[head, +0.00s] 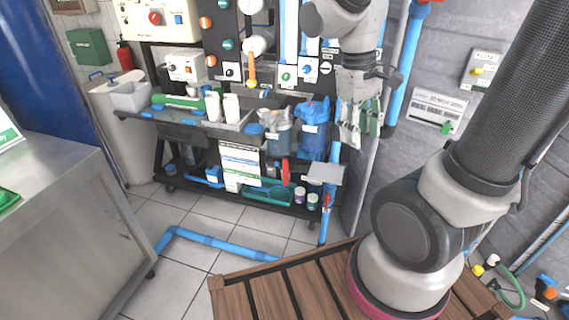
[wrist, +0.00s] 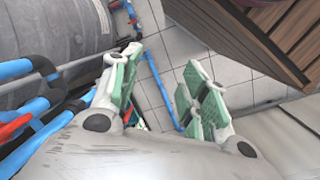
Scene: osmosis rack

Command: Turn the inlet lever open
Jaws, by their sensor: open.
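My gripper (head: 360,125) hangs in front of the right side of the rack in the head view, pointing down. In the wrist view its green-padded fingers (wrist: 158,95) are apart with nothing between them. A red lever (head: 285,172) stands upright at the lower part of the rack, left of and below my gripper. A smaller red handle (head: 327,200) sits on a blue upright pipe below my gripper. No readable label shows which one is the inlet lever. In the wrist view a red part (wrist: 12,128) lies by blue pipes at the left edge.
The black rack cart (head: 185,200) carries bottles, a blue jug (head: 314,130) and a teal tray (head: 262,193). A blue pipe (head: 215,242) runs along the tiled floor. A steel bench (head: 60,240) stands at left, and a slatted wooden platform (head: 290,290) in front.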

